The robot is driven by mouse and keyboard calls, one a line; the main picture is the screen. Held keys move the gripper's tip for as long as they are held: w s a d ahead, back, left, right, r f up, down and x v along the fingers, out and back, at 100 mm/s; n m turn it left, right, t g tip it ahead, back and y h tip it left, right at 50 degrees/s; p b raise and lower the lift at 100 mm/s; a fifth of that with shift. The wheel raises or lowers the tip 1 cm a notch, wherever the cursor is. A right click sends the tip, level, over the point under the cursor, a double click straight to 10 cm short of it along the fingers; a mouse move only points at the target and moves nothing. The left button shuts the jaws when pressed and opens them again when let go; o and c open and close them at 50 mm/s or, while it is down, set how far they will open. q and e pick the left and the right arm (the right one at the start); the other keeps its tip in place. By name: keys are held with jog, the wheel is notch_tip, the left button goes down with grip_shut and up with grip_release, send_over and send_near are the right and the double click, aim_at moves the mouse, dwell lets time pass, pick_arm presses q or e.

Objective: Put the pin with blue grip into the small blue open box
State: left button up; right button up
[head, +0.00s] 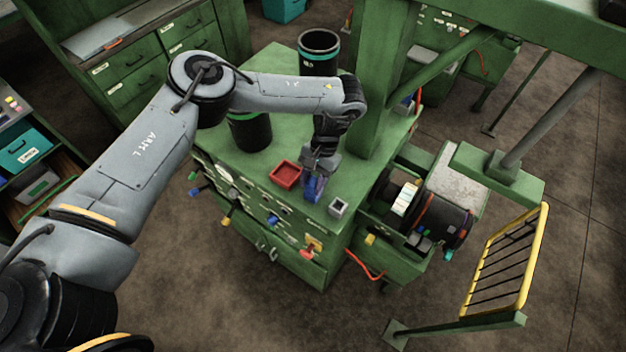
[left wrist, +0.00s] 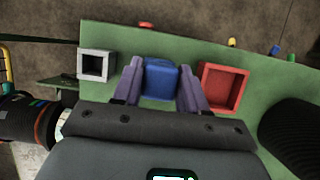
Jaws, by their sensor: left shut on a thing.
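My left gripper (head: 316,180) is over the front part of the green cabinet top, pointing down between a red open box and a grey open box. In the left wrist view its two purple-grey fingers (left wrist: 159,82) stand on either side of a blue squarish block (left wrist: 161,84). I read this block as the blue grip of the pin, held between the fingers. The small blue open box cannot be told apart from the blue at the fingertips. The pin's shaft is hidden. My right gripper is in neither view.
The red box (head: 286,174) is left of my gripper and the grey box (head: 338,206) is right of it. Dark cylinders (head: 319,55) stand on the cabinet top (head: 272,60). A green post (head: 375,75) rises behind. Coloured handles stick out of the cabinet front.

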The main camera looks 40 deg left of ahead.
pick_arm(q)
jog(key=o, duration=1.1)
jog(key=shift+o, duration=0.2)
